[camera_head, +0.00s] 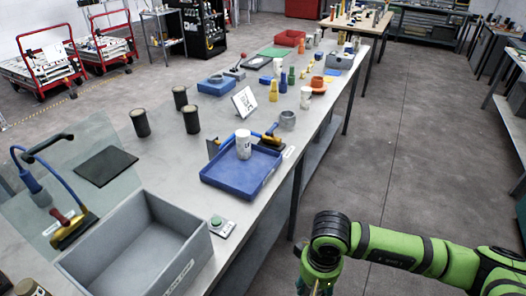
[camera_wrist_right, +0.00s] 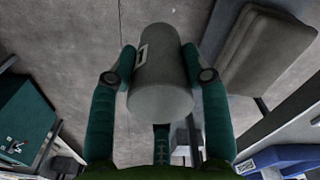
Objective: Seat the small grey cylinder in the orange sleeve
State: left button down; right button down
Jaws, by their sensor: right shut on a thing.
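In the right wrist view a grey cylinder (camera_wrist_right: 162,92) with a small pale label on its side sits between the two fingers of my right gripper (camera_wrist_right: 160,58), which is shut on it. The floor shows behind it. In the head view my right gripper (camera_head: 318,284) hangs at the bottom edge, off the table's right side, mostly cut off; the cylinder cannot be made out there. An orange flanged piece (camera_head: 318,87), apparently the sleeve, stands far along the table, well away from this gripper. My left gripper is not in view.
On the long table (camera_head: 165,170) are a grey bin (camera_head: 190,268), a blue tray (camera_head: 215,183) with a white cup (camera_head: 243,146), a grey ring (camera_head: 287,118), dark cups and a tilted white card (camera_head: 245,101). Yellow and green pieces (camera_head: 273,91) stand near the orange one. The right-hand aisle is clear.

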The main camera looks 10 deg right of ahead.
aim_at(317, 87)
jog(key=i+l+u, duration=0.35)
jog(key=l, duration=0.3)
jog(key=i+l+u, duration=0.2)
jog(key=l, duration=0.15)
jog(key=l+u, duration=0.2)
jog(key=l, duration=0.15)
jog(key=i+l+u, duration=0.2)
jog(key=l, duration=0.2)
jog(key=i+l, duration=0.1)
jog(key=l, duration=0.9)
jog(key=i+l+u, duration=0.1)
jog(key=l, duration=0.85)
